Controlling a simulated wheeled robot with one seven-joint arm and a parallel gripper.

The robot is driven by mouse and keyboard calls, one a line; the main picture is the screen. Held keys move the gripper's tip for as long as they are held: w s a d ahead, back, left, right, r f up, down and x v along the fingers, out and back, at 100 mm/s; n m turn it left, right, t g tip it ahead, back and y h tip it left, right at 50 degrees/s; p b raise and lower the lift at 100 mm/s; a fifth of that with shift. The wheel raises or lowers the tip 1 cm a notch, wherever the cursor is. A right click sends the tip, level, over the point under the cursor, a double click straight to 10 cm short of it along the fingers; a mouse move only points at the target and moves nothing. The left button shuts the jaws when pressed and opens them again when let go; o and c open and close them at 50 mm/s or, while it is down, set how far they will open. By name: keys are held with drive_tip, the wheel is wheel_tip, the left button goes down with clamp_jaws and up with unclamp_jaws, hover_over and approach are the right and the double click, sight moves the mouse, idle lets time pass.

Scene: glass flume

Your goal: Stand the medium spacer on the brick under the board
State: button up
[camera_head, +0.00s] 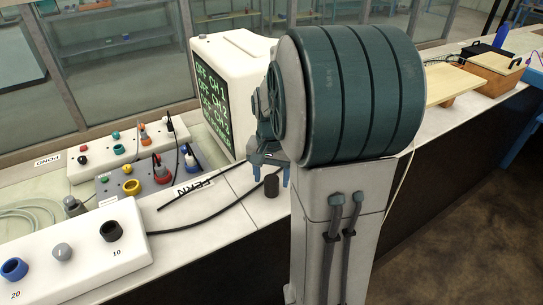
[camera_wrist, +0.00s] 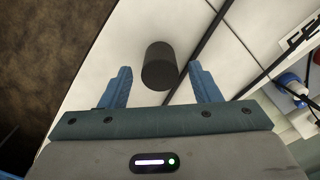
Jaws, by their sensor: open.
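A dark grey cylinder (camera_head: 272,187), likely the medium spacer, stands on the white counter just below my gripper (camera_head: 270,176). In the wrist view the cylinder (camera_wrist: 160,66) shows between the blue fingertips of my open gripper (camera_wrist: 160,72), with a gap on each side. The fingers are not closed on it. A pale wooden board (camera_head: 452,84) lies raised at the right end of the counter. A small block (camera_head: 447,102) shows under its near edge; I cannot tell if it is the brick.
A white monitor (camera_head: 226,90) stands left of my arm. White and grey panels with coloured knobs (camera_head: 62,252) fill the left. A black cable (camera_head: 200,220) runs along the counter close to the cylinder. A wooden box (camera_head: 490,72) stands beyond the board.

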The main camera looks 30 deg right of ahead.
sight(270, 181)
wheel_tip(270, 181, up, 8)
drive_tip(key=shift+r, duration=0.3)
drive_tip(key=s+a+f+n+t, duration=0.3)
drive_tip(key=s+a+n, duration=0.5)
drive_tip(key=s+a, duration=0.4)
drive_tip(key=shift+s+n, duration=0.3)
drive_tip(key=shift+f, duration=0.1)
